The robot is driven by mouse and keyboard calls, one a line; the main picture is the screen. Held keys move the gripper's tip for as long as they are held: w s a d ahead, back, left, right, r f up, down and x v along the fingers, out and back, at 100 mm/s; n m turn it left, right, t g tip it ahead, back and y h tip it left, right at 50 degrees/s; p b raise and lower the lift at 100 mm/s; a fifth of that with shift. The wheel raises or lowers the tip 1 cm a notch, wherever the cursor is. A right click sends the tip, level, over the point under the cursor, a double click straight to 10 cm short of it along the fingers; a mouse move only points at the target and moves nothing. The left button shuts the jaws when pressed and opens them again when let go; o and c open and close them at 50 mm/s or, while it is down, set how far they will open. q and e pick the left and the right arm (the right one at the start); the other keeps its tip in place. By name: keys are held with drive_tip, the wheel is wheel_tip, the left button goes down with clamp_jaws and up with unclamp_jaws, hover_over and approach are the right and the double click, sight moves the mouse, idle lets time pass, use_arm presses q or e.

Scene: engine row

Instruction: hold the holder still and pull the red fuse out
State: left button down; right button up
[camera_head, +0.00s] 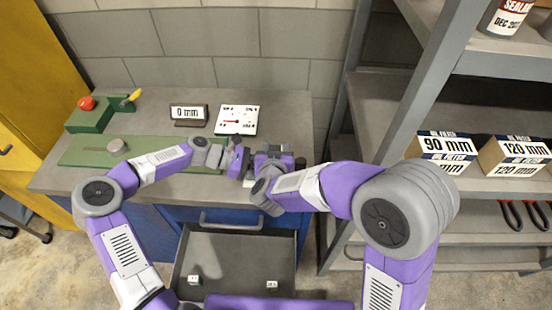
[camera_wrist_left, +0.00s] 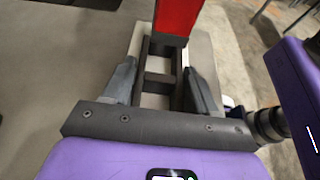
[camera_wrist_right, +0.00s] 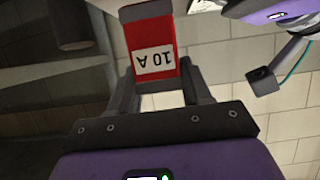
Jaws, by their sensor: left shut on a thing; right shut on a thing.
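The red fuse (camera_wrist_right: 155,38) has a white label reading 10 A, upside down in the right wrist view. My right gripper (camera_wrist_right: 162,85) is shut on it. The fuse's red body (camera_wrist_left: 178,16) also shows at the top of the left wrist view, above the dark holder (camera_wrist_left: 160,78) on a pale base. My left gripper (camera_wrist_left: 163,85) is shut on the holder. I cannot tell how deep the fuse sits in it. In the head view my left gripper (camera_head: 237,160) and right gripper (camera_head: 268,163) meet over the bench's right part and hide most of both things.
An open drawer (camera_head: 235,250) is below. Grey shelves (camera_head: 395,112) stand right.

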drive_tip(key=shift+r, duration=1.9)
use_arm(q)
drive_tip(key=shift+c, duration=1.2)
unclamp_jaws()
drive_tip(key=v, duration=1.2)
drive_tip(key=shift+f, duration=0.1)
